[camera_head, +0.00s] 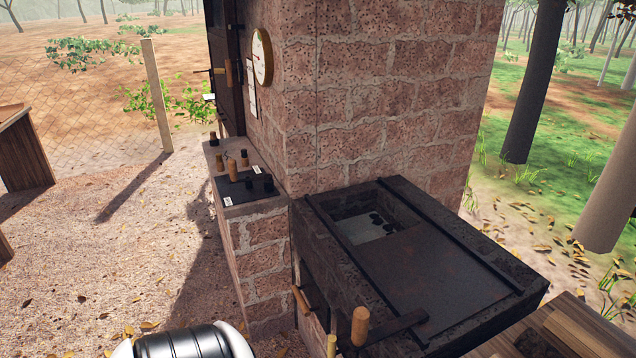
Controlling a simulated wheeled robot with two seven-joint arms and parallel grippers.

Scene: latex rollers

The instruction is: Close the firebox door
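The firebox is the low stone block with a dark metal top (440,265) against the brick chimney. On its left-facing side I see a dark area (318,296) with a wooden handle (301,300) at its edge. A dark bar (398,326) juts out at the near corner, with an upright wooden grip (360,326) at its end. The view is steep, so I cannot tell which of these parts belong to the firebox door, or how far the door stands open. A black and white part of my own arm (185,342) shows at the bottom left. Neither gripper is in view.
The brick chimney (385,95) carries a round gauge (262,57) and a tall dark door (222,75). A brick ledge (262,240) holds several small wooden-handled items. Wooden boards (580,325) lie at the bottom right. The gravel ground (130,260) at left is mostly clear.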

